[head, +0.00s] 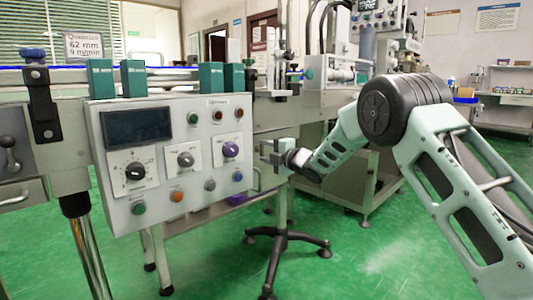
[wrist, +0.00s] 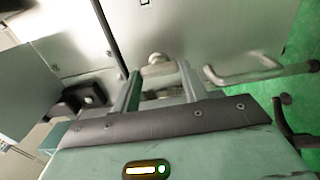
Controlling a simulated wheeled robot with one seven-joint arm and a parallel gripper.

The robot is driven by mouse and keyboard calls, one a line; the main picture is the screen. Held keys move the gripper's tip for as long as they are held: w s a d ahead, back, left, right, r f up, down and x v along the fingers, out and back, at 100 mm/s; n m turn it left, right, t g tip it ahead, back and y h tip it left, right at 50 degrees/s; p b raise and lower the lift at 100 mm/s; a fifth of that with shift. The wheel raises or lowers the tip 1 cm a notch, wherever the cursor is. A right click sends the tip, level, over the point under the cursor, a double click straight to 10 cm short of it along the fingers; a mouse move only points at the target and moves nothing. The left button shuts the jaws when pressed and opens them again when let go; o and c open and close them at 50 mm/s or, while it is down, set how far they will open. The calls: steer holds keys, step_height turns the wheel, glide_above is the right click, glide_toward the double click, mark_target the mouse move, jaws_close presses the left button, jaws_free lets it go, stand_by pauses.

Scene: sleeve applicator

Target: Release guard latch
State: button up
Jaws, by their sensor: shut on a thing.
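My gripper (head: 268,151) is at the right side of the control panel, against the machine. In the wrist view my gripper (wrist: 159,82) has its two fingers on either side of a pale rounded latch knob (wrist: 156,62) on a metal plate. The fingers are closed on it, though the exact contact is blurred. The knob is hidden behind my gripper and the panel in the head view, and I cannot tell the latch's position.
A bent metal handle (wrist: 245,72) is right of the fingers, and a black fitting (wrist: 82,97) is left of them. The control panel (head: 180,160) stands close by. A black-footed stand (head: 286,240) is below my gripper. Green floor (head: 390,255) is open in front.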

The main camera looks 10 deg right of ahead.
steer(key=o, duration=1)
steer(key=shift+s+d, duration=0.25)
steer(key=shift+s, duration=0.2)
steer(key=p+v, duration=0.4)
steer(key=v, duration=1.2)
steer(key=shift+s+d+p, duration=0.1)
steer(key=shift+s+p, duration=0.1)
steer(key=shift+p, duration=0.2)
